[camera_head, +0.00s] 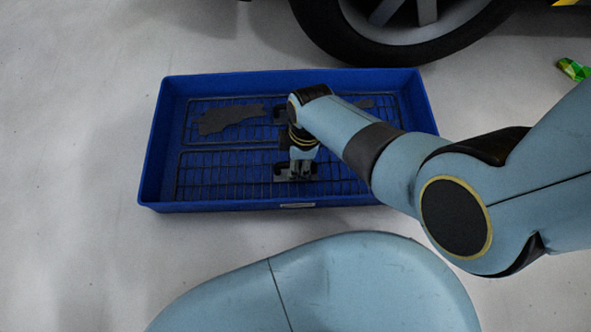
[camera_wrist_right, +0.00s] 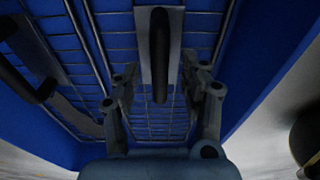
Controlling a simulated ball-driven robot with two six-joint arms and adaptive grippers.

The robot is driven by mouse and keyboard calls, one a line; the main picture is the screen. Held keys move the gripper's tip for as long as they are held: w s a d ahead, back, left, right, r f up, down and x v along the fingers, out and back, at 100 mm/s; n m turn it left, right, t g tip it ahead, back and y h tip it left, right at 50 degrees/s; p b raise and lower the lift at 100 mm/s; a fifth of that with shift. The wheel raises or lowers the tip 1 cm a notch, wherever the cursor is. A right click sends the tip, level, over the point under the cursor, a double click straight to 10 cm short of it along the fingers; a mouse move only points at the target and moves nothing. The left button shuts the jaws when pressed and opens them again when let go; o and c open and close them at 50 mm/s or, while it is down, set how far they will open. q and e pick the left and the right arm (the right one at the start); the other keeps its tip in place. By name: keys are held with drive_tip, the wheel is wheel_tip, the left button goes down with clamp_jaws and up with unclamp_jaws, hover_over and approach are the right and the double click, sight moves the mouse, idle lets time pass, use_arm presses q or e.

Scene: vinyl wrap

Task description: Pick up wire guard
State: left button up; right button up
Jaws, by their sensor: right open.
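Two dark wire guards lie in a blue tray (camera_head: 150,160). The near wire guard (camera_head: 222,178) is a long grid with a black handle on a grey plate at its middle. The far wire guard (camera_head: 262,126) lies behind it. My right gripper (camera_head: 300,174) points down over the near guard's handle. In the right wrist view my open right gripper (camera_wrist_right: 163,85) has its fingers on either side of the black handle (camera_wrist_right: 159,45), with nothing clamped. My arm hides part of both guards in the head view. My left gripper does not show.
A grey irregular piece (camera_head: 230,118) lies over the far guard. The tray's walls rise around the guards. A car wheel (camera_head: 400,40) stands behind the tray, and a green item (camera_head: 573,68) lies at the far right. The floor left of the tray is clear.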

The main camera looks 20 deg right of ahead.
clamp_jaws()
idle(0.3)
idle(0.3)
